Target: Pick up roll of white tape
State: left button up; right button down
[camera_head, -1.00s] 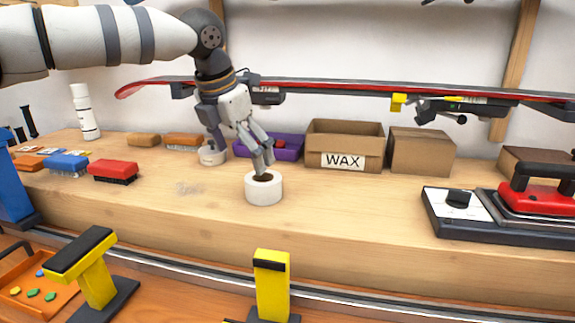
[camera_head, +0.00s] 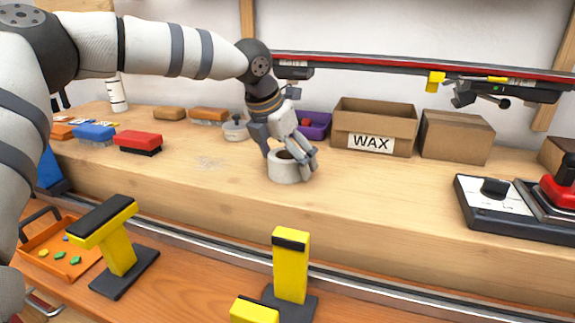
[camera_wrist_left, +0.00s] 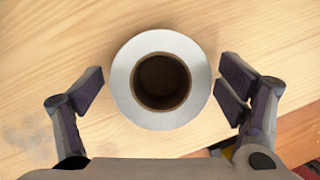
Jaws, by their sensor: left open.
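The roll of white tape (camera_head: 286,174) lies flat on the wooden bench, its brown core facing up. In the left wrist view the roll (camera_wrist_left: 121,83) is centred between the fingers. My left gripper (camera_head: 290,155) is open right at the roll, with a finger on either side of it. In the left wrist view my left gripper (camera_wrist_left: 162,88) shows bench on both sides between its pads and the roll, so it is not gripping the roll. My right gripper is not in view.
A cardboard WAX box (camera_head: 375,112) and a closed box (camera_head: 456,138) stand behind to the right. A purple tray (camera_head: 316,126) and a lidded white tub (camera_head: 236,130) are behind the gripper. A red brush (camera_head: 139,142) is left.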

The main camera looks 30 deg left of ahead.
pick_arm(q)
jog(key=c, duration=1.2)
jog(key=shift+r, duration=0.15)
